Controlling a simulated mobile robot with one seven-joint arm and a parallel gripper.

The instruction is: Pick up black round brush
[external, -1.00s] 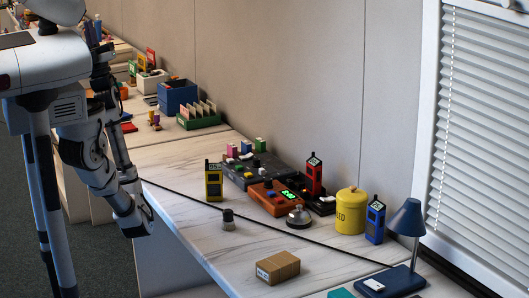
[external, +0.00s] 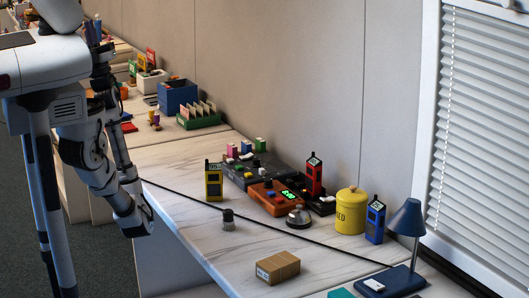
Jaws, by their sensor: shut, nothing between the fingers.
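The black round brush (external: 228,219) is a small upright cylinder with a dark top and a paler lower part. It stands on the white marbled desk, left of the silver bell and in front of the yellow radio. My gripper (external: 137,228) hangs at the desk's left edge, well to the left of the brush and apart from it. It is shut and empty, and its fingertips are small and dark in this view.
A yellow radio (external: 214,180), an orange clock (external: 269,197), a silver bell (external: 298,217) and a yellow canister (external: 351,211) stand behind and right. A cardboard box (external: 278,267) lies in front. A black cable (external: 190,202) crosses the desk.

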